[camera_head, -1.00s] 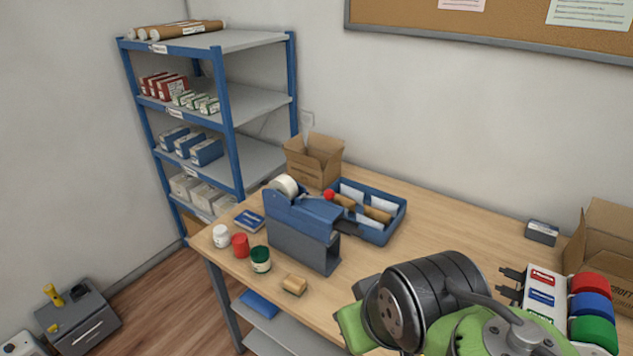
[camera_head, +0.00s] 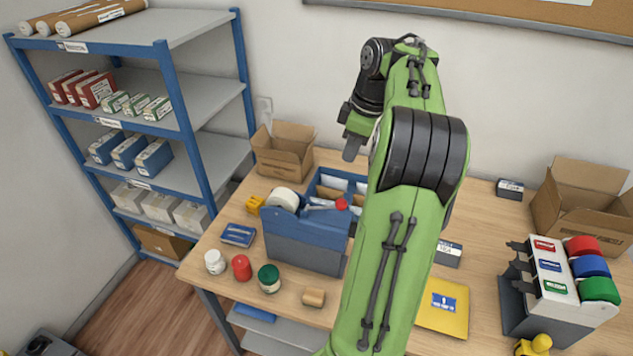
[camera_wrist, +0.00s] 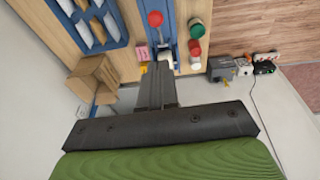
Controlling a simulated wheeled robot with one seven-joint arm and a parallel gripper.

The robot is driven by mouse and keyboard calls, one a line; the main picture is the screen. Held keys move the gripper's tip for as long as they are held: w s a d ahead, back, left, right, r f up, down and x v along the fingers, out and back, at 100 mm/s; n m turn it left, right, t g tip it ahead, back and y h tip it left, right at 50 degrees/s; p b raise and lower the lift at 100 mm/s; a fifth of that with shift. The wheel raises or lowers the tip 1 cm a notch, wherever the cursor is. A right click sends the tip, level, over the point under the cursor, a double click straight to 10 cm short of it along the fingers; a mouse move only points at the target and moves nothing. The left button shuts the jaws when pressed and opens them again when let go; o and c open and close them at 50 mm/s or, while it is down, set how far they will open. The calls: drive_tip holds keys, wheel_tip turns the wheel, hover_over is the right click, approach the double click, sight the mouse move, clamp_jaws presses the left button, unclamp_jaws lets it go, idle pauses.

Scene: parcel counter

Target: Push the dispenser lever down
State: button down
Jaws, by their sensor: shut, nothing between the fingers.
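The tape dispenser (camera_head: 303,240) is a blue and grey unit on the wooden table, with a white roll (camera_head: 283,199) at its left end. Its lever ends in a red knob (camera_head: 342,204). In the wrist view the red knob (camera_wrist: 155,19) shows near the top, beyond my fingers. My gripper (camera_head: 352,148) is raised above and behind the dispenser, near the wall side. It is shut with nothing in it and is apart from the lever. My arm hides the right part of the dispenser area in the head view.
A blue divided tray (camera_head: 322,181) stands behind the dispenser, and an open cardboard box (camera_head: 283,152) behind left. Several jars, including a red one (camera_head: 241,268), stand in front. A rack (camera_head: 553,290) with coloured rolls is at right. A blue shelf (camera_head: 150,130) stands left.

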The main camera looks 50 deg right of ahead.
drive_tip(key=shift+s, duration=0.15)
drive_tip(key=b, duration=0.2)
approach(340, 201)
drive_tip(key=x, duration=0.5)
drive_tip(key=shift+w+a+f, duration=0.2)
drive_tip(key=shift+w+f, duration=0.1)
drive_tip(key=shift+w, duration=0.1)
drive_tip(key=shift+s+d+f, duration=0.1)
drive_tip(key=shift+d+f, duration=0.05)
drive_tip(key=shift+f, duration=0.35)
drive_tip(key=shift+f, duration=0.1)
